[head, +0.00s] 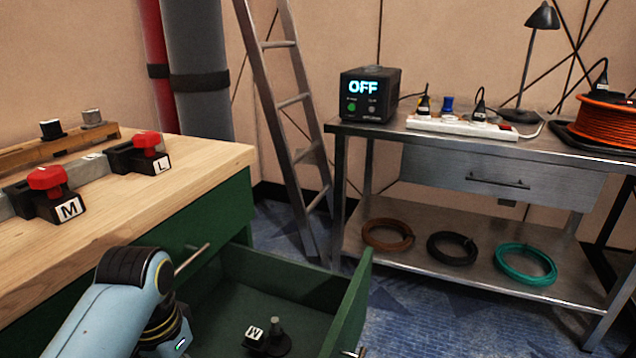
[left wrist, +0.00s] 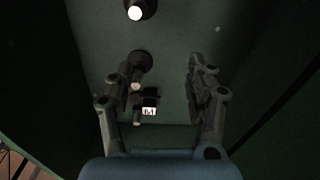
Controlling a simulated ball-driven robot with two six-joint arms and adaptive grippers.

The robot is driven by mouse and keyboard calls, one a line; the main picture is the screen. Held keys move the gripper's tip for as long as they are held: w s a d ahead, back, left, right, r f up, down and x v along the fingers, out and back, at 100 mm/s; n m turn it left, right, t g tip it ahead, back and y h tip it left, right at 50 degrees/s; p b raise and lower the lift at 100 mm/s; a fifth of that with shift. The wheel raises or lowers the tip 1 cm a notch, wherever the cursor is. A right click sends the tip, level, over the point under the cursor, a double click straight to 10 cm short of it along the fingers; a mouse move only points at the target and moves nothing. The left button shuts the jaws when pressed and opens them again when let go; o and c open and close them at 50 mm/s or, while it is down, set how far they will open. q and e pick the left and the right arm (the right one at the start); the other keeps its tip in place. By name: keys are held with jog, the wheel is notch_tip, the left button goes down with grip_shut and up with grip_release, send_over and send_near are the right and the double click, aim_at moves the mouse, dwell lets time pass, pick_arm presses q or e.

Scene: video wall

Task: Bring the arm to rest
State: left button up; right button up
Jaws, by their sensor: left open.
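My left arm (head: 130,300) comes in from the lower left, in front of the green workbench. Its gripper is out of sight in the head view. In the left wrist view my left gripper (left wrist: 168,72) is open, its two fingers apart over the green drawer floor, with nothing held between them. A small black piece with a white label reading M (head: 265,338) lies in the open drawer (head: 350,300). In the left wrist view a white-labelled black piece (left wrist: 149,104) shows between the fingers, nearer the left one. My right gripper is not in view.
Red-topped clamps marked M (head: 47,180) and L (head: 147,142) stand on the wooden benchtop. A ladder (head: 290,100) leans behind. A steel table (head: 470,150) at right carries a box reading OFF (head: 370,95), a power strip (head: 462,127) and an orange cable reel (head: 606,120).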

pick_arm(q)
jog(key=s+a+r+n+t, duration=0.1)
jog(key=s+a+r, duration=0.1)
jog(key=s+r, duration=0.35)
jog(key=s+a+r+n, duration=0.1)
jog(key=s+a+r, duration=0.1)
jog(key=s, duration=0.7)
jog(key=s+a+r+n+t, duration=0.1)
jog(key=s+a+r, duration=0.15)
jog(key=s, duration=0.45)
notch_tip(320, 180, down, 20)
jog(key=s+a+p, duration=0.2)
jog(key=s+f+g+p, duration=0.2)
jog(key=s+f+p, duration=0.1)
jog(key=s+f, duration=1.2)
jog(key=s+a, duration=0.1)
jog(key=s, duration=0.3)
jog(key=shift+y, duration=0.4)
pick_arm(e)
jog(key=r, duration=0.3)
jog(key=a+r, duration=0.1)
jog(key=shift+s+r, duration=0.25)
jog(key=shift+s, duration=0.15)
pick_arm(q)
jog(key=shift+f, duration=0.1)
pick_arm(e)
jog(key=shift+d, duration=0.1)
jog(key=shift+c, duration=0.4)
